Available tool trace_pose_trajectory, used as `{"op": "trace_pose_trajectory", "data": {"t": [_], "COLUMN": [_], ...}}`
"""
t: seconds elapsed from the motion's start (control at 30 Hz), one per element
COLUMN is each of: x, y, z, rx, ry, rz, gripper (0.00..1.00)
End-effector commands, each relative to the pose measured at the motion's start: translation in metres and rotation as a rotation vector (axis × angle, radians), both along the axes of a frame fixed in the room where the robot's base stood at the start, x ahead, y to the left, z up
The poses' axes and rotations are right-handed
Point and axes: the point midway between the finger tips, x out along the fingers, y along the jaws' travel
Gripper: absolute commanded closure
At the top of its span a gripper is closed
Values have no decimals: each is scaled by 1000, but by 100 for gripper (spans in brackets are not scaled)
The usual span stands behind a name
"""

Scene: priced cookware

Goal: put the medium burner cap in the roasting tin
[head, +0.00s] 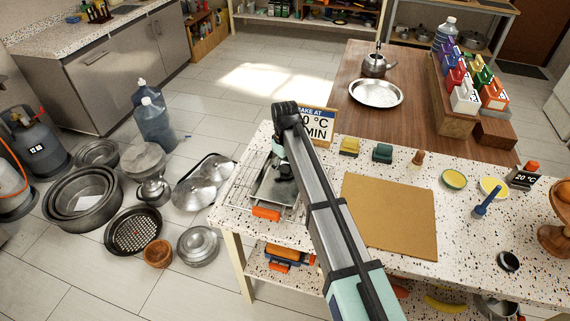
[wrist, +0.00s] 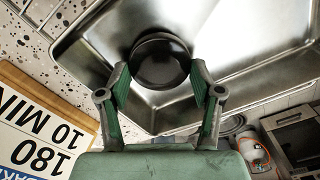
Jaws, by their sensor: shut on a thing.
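My gripper (wrist: 160,72) is shut on a round black burner cap (wrist: 160,58), one fingertip at each side of it. The roasting tin (wrist: 225,40) is a shiny metal pan with a raised rim, and the cap is over its inside in the wrist view. I cannot tell whether the cap touches the tin's floor. In the head view the roasting tin (head: 263,193) lies on a wire rack at the counter's left end. My arm partly covers it, and my gripper (head: 284,170) is down at the tin, mostly hidden.
A bake sign (head: 317,125) stands just behind the tin. A yellow sponge (head: 349,146), a green sponge (head: 382,153) and a brown board (head: 390,215) lie to the right. Another small black round piece (head: 508,261) lies at the counter's right. Pots (head: 82,195) stand on the floor.

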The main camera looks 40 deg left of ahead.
Motion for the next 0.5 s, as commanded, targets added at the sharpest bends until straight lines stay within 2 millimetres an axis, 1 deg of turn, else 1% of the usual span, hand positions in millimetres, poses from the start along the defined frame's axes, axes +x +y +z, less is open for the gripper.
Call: {"op": "trace_pose_trajectory", "data": {"t": [0.2, 0.23, 0.3, 0.5], "x": [0, 0, 0, 0], "y": [0, 0, 0, 0], "z": [0, 0, 0, 0], "rx": [0, 0, 0, 0], "ry": [0, 0, 0, 0], "rz": [0, 0, 0, 0], "gripper": [72, 28, 6, 6]}}
